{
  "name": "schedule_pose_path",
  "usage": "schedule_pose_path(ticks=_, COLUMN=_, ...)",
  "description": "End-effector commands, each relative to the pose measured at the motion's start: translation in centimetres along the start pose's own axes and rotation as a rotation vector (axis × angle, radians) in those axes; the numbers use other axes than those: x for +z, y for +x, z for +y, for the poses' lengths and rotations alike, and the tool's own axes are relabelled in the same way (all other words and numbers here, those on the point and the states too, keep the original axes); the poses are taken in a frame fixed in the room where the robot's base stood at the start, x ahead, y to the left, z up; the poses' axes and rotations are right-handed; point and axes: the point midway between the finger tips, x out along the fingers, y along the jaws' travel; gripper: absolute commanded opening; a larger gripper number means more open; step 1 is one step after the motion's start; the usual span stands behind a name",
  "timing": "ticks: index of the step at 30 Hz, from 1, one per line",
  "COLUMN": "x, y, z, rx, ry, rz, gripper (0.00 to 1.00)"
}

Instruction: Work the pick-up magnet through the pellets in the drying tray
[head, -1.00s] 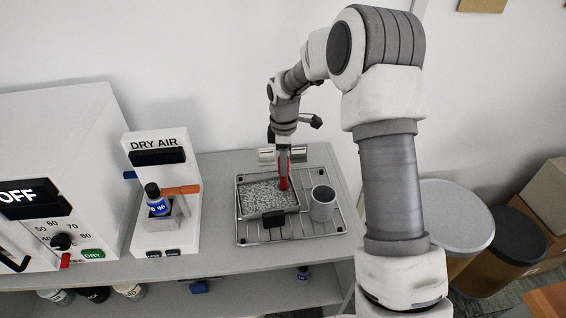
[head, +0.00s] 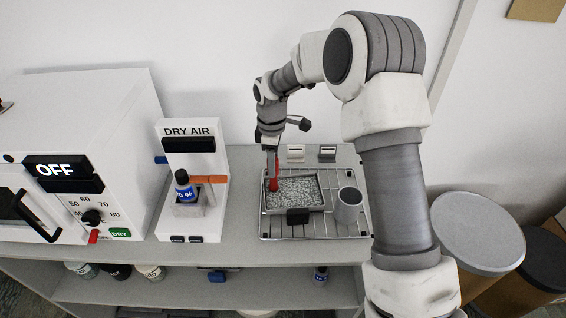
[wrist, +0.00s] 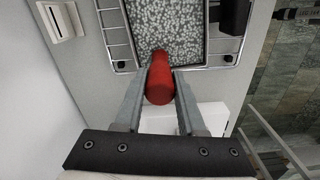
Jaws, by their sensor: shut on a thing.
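The drying tray (head: 322,200) is a metal tray full of grey-white pellets (head: 298,190), standing on a wire rack (head: 353,228) on the bench. It also shows in the wrist view (wrist: 126,32), beyond my fingers. My gripper (head: 270,160) is shut on the red pick-up magnet (head: 273,184), which points down at the left end of the tray. In the wrist view the red magnet (wrist: 159,82) sits between my two fingers (wrist: 160,88). Its lower end is hidden, so I cannot tell how deep it is in the pellets.
A grey cup (head: 348,208) stands on the rack right of the tray. A DRY AIR stand (head: 190,145) with a dark bottle (head: 184,188) is to the left, then a white oven (head: 75,120) reading OFF. Two small holders (head: 296,153) stand behind the tray. Round bins (head: 478,230) are right.

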Motion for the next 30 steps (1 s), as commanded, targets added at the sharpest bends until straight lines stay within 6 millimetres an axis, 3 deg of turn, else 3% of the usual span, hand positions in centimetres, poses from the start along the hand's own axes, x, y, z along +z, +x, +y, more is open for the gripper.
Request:
schedule_pose_path(ticks=11, x=0.4, y=0.0, z=0.0, rx=0.000, ry=0.002, rz=0.000, gripper=0.00)
schedule_pose_path(ticks=30, x=8.1, y=0.0, z=-0.7, rx=0.000, ry=0.003, rz=0.000, gripper=0.00)
